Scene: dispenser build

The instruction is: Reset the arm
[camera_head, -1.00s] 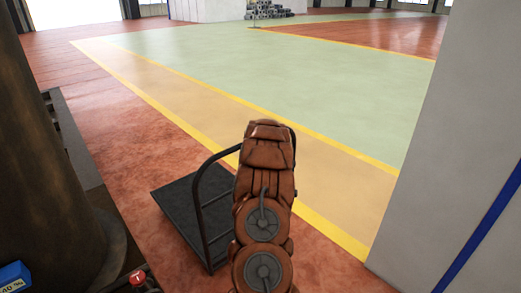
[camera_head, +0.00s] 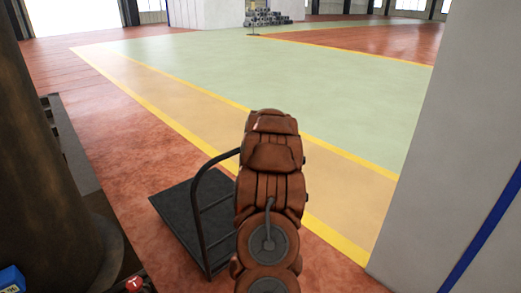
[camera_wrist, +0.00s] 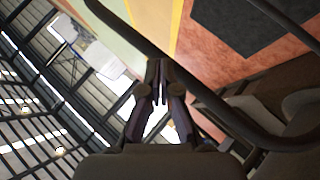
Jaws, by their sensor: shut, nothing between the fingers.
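My gripper (camera_wrist: 160,82) shows in the wrist view, with its dark fingers shut together and nothing between them.
A dark flat cart (camera_head: 178,222) with a curved handle (camera_head: 198,200) stands just left of my arm. A thick brown column (camera_head: 45,170) is at left and a white pillar (camera_head: 440,150) at right. Pipes (camera_head: 268,18) lie stacked far back. The green floor (camera_head: 250,75) is clear.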

